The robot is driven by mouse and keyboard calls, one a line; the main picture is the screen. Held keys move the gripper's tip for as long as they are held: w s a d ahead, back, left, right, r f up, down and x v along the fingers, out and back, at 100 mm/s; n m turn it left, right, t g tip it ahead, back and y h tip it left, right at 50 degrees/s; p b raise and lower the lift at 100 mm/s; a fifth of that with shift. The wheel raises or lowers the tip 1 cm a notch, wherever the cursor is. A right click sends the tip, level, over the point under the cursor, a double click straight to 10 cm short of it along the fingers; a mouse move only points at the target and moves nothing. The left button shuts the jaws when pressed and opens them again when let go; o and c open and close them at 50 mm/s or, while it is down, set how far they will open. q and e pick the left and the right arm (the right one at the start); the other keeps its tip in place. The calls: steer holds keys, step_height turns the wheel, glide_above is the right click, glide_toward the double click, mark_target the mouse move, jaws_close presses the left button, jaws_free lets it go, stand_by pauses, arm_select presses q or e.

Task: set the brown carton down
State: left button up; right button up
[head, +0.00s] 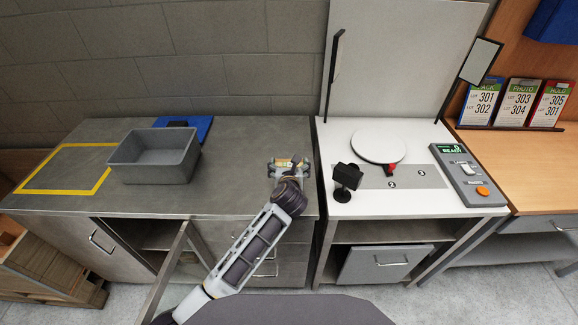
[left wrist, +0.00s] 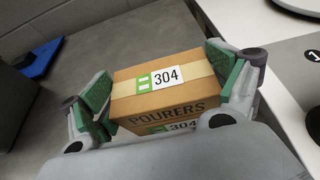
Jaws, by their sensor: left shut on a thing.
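The brown carton (left wrist: 165,92) is between the two fingers of my left gripper (left wrist: 168,88) in the left wrist view. It carries a white and green label reading 304 and the word POURERS. The green finger pads press on its two sides. In the head view my left gripper (head: 290,168) is over the right end of the grey counter (head: 255,135), and the carton (head: 284,162) is mostly hidden by it. I cannot tell whether the carton's base touches the counter. My right gripper is not in view.
A grey bin (head: 153,158) stands left on the counter, beside a yellow-taped rectangle (head: 65,145) and in front of a blue item (head: 200,125). To the right, a white bench (head: 350,208) holds a round plate (head: 378,146) and a black device (head: 346,178). The counter between bin and gripper is clear.

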arm_select(q)
steer(key=shift+f, duration=0.1)
steer(key=o, duration=1)
steer(key=b+v, duration=0.1)
steer(key=v, duration=1.1)
stand_by(0.4)
